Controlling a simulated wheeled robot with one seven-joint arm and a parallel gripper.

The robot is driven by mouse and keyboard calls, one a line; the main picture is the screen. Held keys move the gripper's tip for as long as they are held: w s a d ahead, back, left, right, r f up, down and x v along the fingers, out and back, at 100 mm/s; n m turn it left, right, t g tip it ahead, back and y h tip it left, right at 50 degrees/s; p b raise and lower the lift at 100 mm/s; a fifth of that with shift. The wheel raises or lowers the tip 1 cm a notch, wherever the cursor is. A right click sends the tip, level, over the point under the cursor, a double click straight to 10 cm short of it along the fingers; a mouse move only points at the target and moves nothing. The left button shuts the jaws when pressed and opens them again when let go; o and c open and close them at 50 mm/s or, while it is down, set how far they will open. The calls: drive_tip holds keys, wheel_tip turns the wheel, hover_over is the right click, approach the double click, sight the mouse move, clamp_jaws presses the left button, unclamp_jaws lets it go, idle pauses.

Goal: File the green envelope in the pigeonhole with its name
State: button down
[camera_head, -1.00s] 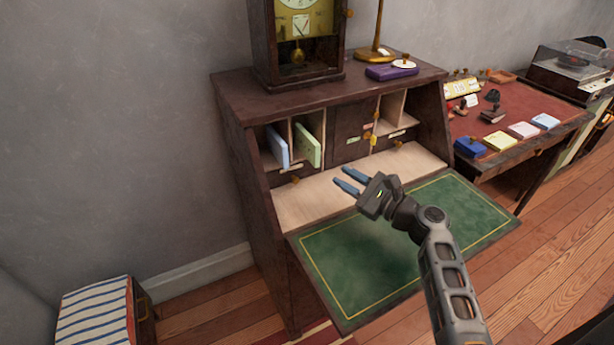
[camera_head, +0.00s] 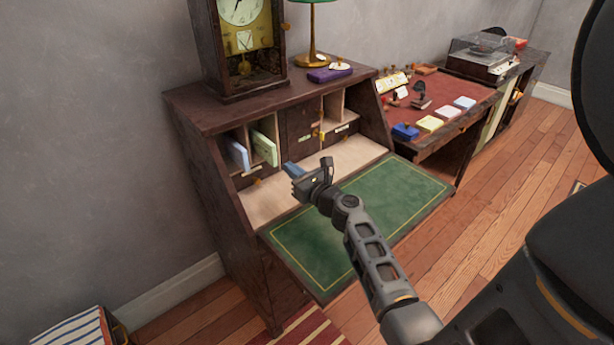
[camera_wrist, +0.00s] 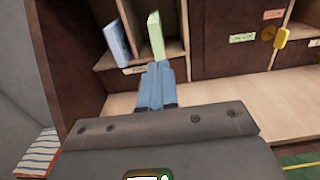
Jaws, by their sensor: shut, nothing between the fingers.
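The green envelope (camera_head: 264,148) stands upright in a left-hand pigeonhole of the desk, its front edge sticking out; it also shows in the wrist view (camera_wrist: 156,36). A blue envelope (camera_head: 238,154) stands to its left, also in the wrist view (camera_wrist: 116,42). My gripper (camera_head: 289,168) is shut and empty, in front of the pigeonholes. In the wrist view its blue fingertips (camera_wrist: 157,70) overlap the picture just below the green envelope; I cannot tell whether they touch it. A small label (camera_wrist: 134,70) sits below the envelopes, too small to read.
The desk's green writing flap (camera_head: 345,220) is down beneath my arm. A small door with a yellow tag (camera_wrist: 282,38) is right of the envelopes. A clock (camera_head: 240,45), lamp (camera_head: 312,40) and purple box (camera_head: 330,74) stand on top. A red-topped table (camera_head: 445,92) is at right.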

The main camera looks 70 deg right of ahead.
sight(276, 158)
drive_tip(key=shift+x, duration=2.2)
drive_tip(key=shift+b+x, duration=0.35)
drive_tip(key=shift+x, duration=1.35)
drive_tip(key=shift+a, duration=0.1)
drive_tip(key=shift+s, duration=0.1)
